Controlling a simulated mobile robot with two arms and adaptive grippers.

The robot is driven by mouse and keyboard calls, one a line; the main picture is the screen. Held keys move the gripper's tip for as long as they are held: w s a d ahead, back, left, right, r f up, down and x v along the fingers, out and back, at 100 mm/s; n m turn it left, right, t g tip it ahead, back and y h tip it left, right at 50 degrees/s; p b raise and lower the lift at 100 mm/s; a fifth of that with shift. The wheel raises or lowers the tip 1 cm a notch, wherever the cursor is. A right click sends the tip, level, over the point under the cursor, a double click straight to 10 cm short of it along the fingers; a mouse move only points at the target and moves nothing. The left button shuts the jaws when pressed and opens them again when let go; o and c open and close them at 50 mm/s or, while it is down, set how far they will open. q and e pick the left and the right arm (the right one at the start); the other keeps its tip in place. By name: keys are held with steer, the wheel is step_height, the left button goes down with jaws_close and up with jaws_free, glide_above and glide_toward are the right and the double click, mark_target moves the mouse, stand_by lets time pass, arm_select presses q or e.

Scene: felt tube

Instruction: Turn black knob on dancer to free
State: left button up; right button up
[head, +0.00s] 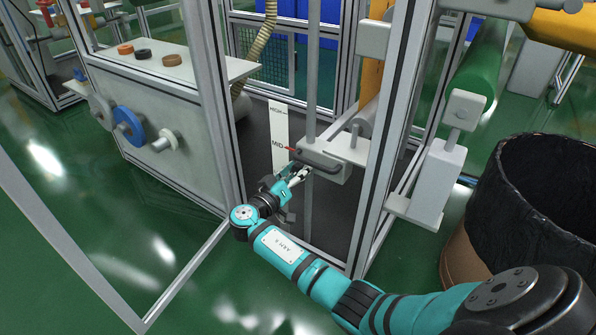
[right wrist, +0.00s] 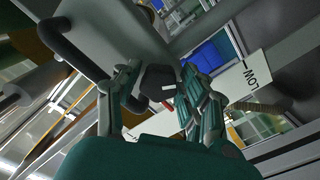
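The dancer's grey block (head: 322,163) sits on a vertical rod beside a white scale strip, with its red pointer (head: 292,149) close to the MID mark. The black knob (right wrist: 158,86) with a white line shows in the right wrist view, below the grey block's surface. My right gripper (head: 300,172) is at the block's lower front. In the right wrist view its two fingers (right wrist: 160,80) stand on either side of the knob, apart from each other; firm contact is not clear. The knob is hidden in the head view. My left gripper is not in view.
A black bent handle (right wrist: 72,45) projects from the block near the fingers. Aluminium frame posts (head: 385,140) stand right of my arm. A large black-lined drum (head: 540,200) is at the right. A panel with a blue roller (head: 128,127) is at the left.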

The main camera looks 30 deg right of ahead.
steer(key=shift+o, duration=1.2)
steer(key=v, duration=1.2)
steer(key=shift+w, duration=0.1)
